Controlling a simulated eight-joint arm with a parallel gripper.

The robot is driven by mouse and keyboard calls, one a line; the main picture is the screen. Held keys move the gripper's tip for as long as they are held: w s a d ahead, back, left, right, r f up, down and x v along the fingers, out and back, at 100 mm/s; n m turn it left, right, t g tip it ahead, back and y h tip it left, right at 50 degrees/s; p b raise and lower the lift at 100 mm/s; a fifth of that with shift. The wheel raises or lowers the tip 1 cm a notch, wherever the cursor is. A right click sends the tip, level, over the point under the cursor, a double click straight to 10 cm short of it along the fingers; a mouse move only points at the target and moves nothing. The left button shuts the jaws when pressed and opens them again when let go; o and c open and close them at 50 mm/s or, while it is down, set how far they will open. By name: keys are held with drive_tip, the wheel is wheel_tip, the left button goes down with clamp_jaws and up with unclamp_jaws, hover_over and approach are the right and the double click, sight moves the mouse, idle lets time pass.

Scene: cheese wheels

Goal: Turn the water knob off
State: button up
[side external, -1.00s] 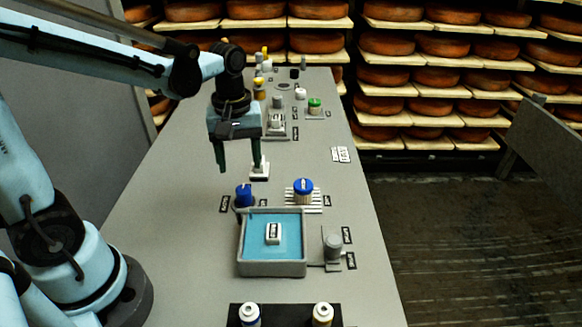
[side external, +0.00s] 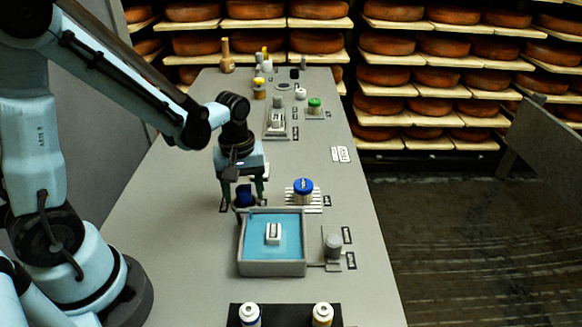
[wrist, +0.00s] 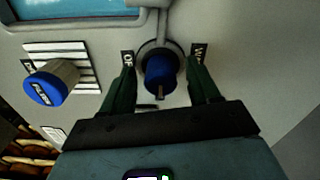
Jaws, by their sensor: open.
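The blue water knob (side external: 244,196) stands on the grey counter behind the blue-filled basin (side external: 242,262). In the wrist view the knob (wrist: 159,72) sits on a round grey base, with a label on each side, one starting "OF" and one starting "W". My gripper (side external: 243,194) is open and lowered over the knob. In the wrist view its dark green fingers (wrist: 160,80) are on either side of the knob. I cannot tell whether either finger touches it. The knob's pointer faces my gripper's palm in the wrist view.
A blue-topped jar (side external: 303,188) stands on a white slatted rack to the right. A small white block (side external: 273,234) is in the basin. A grey fixture (side external: 333,246) stands right of the basin. Bottles (side external: 250,315) are at the front. The left of the counter is clear.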

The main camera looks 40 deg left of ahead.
drive_tip(key=c, duration=1)
drive_tip(key=shift+m, duration=0.4)
drive_tip(key=m, duration=0.3)
drive_tip(key=shift+m, duration=0.4)
drive_tip(key=m, duration=0.4)
drive_tip(key=shift+s, duration=0.1)
drive_tip(key=m, duration=0.5)
drive_tip(key=shift+a, duration=0.15)
drive_tip(key=m, duration=0.4)
drive_tip(key=shift+m, duration=0.3)
